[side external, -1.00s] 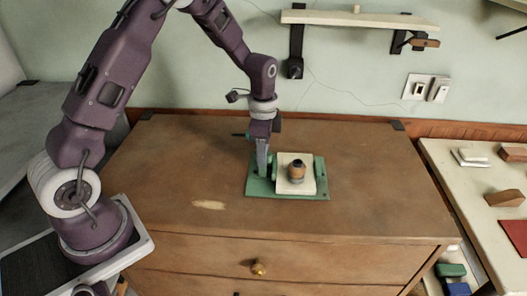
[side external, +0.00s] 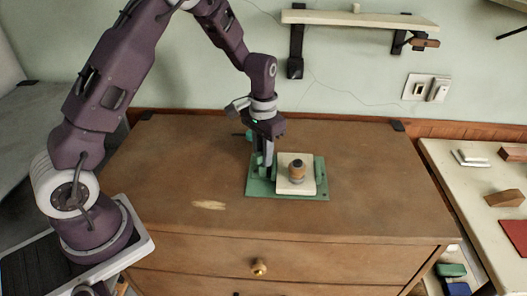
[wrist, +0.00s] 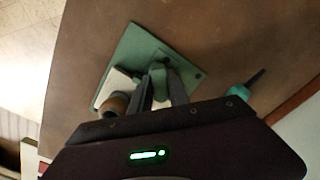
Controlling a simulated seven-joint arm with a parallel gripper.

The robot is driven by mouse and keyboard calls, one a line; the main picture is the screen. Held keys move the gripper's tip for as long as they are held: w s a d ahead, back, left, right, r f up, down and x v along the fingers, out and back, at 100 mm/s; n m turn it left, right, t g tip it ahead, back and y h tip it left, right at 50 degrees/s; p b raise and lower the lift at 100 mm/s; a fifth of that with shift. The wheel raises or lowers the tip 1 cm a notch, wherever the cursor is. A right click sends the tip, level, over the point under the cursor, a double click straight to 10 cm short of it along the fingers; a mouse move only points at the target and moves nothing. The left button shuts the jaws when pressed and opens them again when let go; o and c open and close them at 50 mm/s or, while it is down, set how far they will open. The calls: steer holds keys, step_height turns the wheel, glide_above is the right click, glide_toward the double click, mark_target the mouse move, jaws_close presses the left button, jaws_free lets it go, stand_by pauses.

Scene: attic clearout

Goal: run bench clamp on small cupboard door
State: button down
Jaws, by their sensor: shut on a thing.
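The green bench clamp (side external: 262,193) sits on the dresser top. The small cupboard door (side external: 283,183) is a cream panel lying on the clamp's base, with a round wood-and-grey knob (side external: 297,171) on top. My gripper (side external: 265,172) points down at the clamp's left end, beside the door. It is shut on a green upright part of the clamp. In the wrist view, the fingers (wrist: 158,92) are around this green part (wrist: 160,70); the door (wrist: 115,83) and its knob show just left of them. The fingers hide part of the clamp.
A teal-handled tool (wrist: 240,91) lies on the dresser top behind my gripper. The dresser top (side external: 365,175) is clear to the front and right. A wall shelf (side external: 360,18) hangs above at the back. A cream side table (side external: 460,175) with several blocks stands at right.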

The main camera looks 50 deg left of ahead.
steer(key=shift+n, duration=0.3)
steer(key=n, duration=0.7)
steer(key=shift+r, duration=0.1)
steer(key=c, duration=1.7)
jaws_free()
steer(key=shift+n, duration=0.8)
steer(key=o, duration=0.5)
steer(key=shift+c, duration=0.2)
